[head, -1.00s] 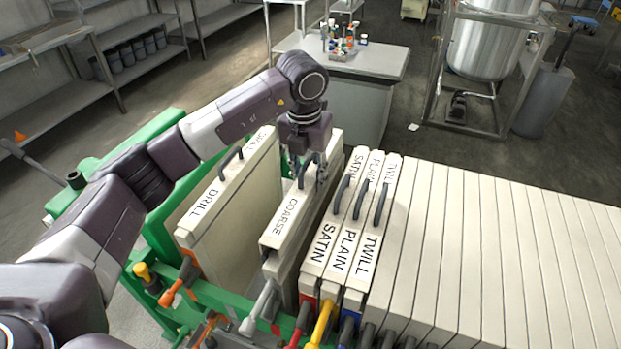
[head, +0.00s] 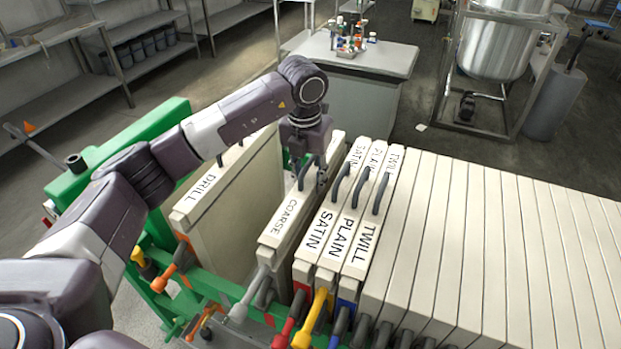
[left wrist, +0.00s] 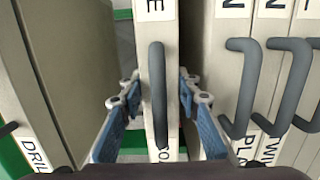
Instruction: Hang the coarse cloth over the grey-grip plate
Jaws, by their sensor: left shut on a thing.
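The coarse cloth (head: 281,226) is a pale slab-like piece with a COARSE label and a dark loop handle, standing upright in the gap between the drill and satin pieces. My left gripper (head: 307,180) is shut on it from above. In the left wrist view the gripper's blue fingers (left wrist: 160,103) lie on both sides of the cloth, with the handle (left wrist: 158,95) between them. A light grey grip (head: 246,296) sticks out at the front below the coarse cloth. The grey-grip plate's body is mostly hidden under the cloth. My right gripper is not in view.
The drill cloth (head: 199,192) stands to the left, across a gap. Satin (head: 317,233), plain (head: 342,240) and twill (head: 368,238) stand close on the right, followed by several unlabelled plates (head: 470,255). The green frame (head: 110,150) and coloured front grips border the pack.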

